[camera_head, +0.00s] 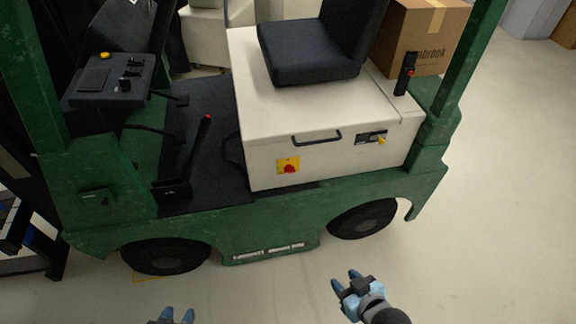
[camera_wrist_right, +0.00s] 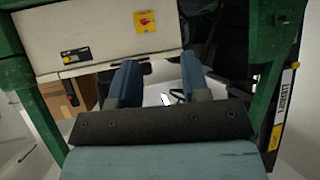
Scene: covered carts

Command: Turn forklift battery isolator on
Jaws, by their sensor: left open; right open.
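The green forklift (camera_head: 230,230) stands side-on with a cream battery box (camera_head: 220,172) under its seat. A red knob on a yellow plate (camera_head: 288,166) sits on the box's side; its exact angle is too small to read. Right of it is a dark panel with a yellow knob or key (camera_head: 380,140). In the right wrist view, the red knob on its yellow plate (camera_wrist_right: 145,21) and the dark panel (camera_wrist_right: 75,57) show near the top. My right gripper (camera_head: 345,281) is open and empty, in front of the forklift and apart from it. My left gripper (camera_head: 178,316) is open at the bottom edge.
A black handle (camera_head: 317,138) sticks out from the box between the two controls. A red-tipped lever (camera_head: 200,145) stands left of the box. A cardboard box (camera_head: 422,35) is behind the seat. The floor (camera_head: 490,220) at right is clear.

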